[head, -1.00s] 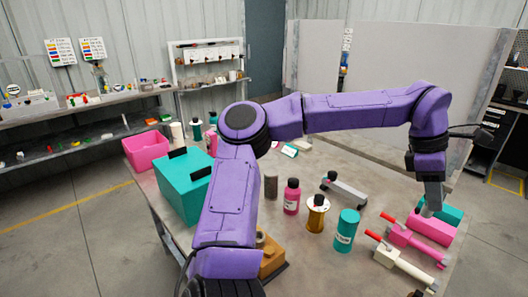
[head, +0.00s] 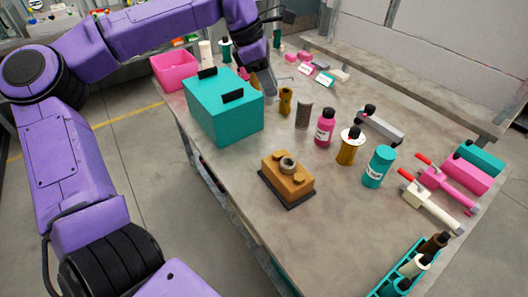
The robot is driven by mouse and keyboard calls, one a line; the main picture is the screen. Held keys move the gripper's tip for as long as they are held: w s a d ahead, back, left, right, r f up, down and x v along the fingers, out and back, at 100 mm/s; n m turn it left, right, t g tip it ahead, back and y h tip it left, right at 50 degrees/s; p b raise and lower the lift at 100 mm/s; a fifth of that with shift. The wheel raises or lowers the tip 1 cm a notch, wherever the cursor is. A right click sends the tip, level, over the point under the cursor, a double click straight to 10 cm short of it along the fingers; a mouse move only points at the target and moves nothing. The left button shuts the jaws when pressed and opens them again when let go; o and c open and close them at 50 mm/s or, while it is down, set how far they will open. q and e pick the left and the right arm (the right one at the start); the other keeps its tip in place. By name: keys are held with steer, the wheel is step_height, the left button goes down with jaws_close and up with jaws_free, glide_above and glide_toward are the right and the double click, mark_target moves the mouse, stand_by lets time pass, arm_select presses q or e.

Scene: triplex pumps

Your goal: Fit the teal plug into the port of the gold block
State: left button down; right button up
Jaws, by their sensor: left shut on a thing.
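My left gripper (head: 269,92) points down at the far side, just behind and right of the teal box, well away from the gold block. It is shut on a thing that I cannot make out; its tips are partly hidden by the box. I cannot pick out the teal plug. My right gripper is not in view.
The teal box (head: 225,112) stands at the table's left edge. An olive-brown piece (head: 286,101), a dark cylinder (head: 303,114), a pink bottle (head: 325,128), a gold bottle (head: 349,148) and a teal bottle (head: 379,167) stand right of it. The table is clear around the gold block.

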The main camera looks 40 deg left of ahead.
arm_select(q)
steer(key=s+a+f+m+b, duration=0.2)
steer(key=s+a+f+b, duration=0.1)
steer(key=s+f+b, duration=0.5)
steer(key=p, duration=0.2)
glide_above(294, 164)
steer(key=a, duration=0.2)
steer(key=shift+g, duration=0.3)
steer(key=f, duration=0.8)
steer(key=shift+s+f, duration=0.25)
steer(key=shift+s, duration=0.15)
steer(key=f, duration=0.2)
steer(key=shift+w+d+f+h, duration=0.1)
steer(key=shift+d+f+h, duration=0.2)
steer(key=shift+f, duration=0.1)
steer(key=shift+a+f, duration=0.15)
steer(key=shift+f, duration=0.15)
